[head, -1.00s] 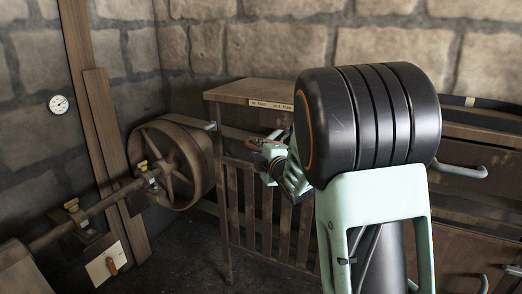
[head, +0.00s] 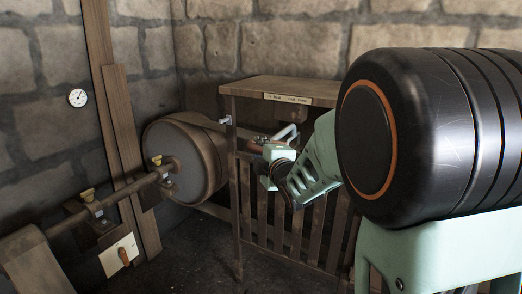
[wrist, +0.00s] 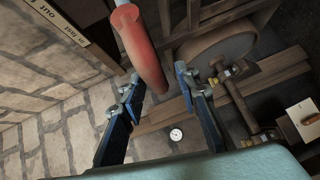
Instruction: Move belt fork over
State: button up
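The red rounded handle (wrist: 140,45), which looks like the belt fork's grip, hangs in the upper middle of the wrist view. My gripper (wrist: 157,78) is open there, its two dark blue fingers apart. The handle's lower end is above and between the fingertips in the picture; I see no finger closed on it. How the bar joins the handle is hidden by my gripper.
A large belt wheel (head: 180,160) on a shaft stands left of the frame; it also shows in the wrist view (wrist: 215,50). The wooden frame (head: 235,190) has slats and a printed label (head: 288,99). A gauge (head: 78,98) hangs on the stone wall. Floor in front is open.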

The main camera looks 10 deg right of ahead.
jog(key=shift+d, duration=0.1)
jog(key=shift+s+d+r, duration=0.1)
jog(key=shift+s, duration=0.2)
jog(key=f+v, duration=0.1)
jog(key=v, duration=0.5)
jog(key=shift+s+r, duration=0.35)
jog(key=shift+r, duration=0.2)
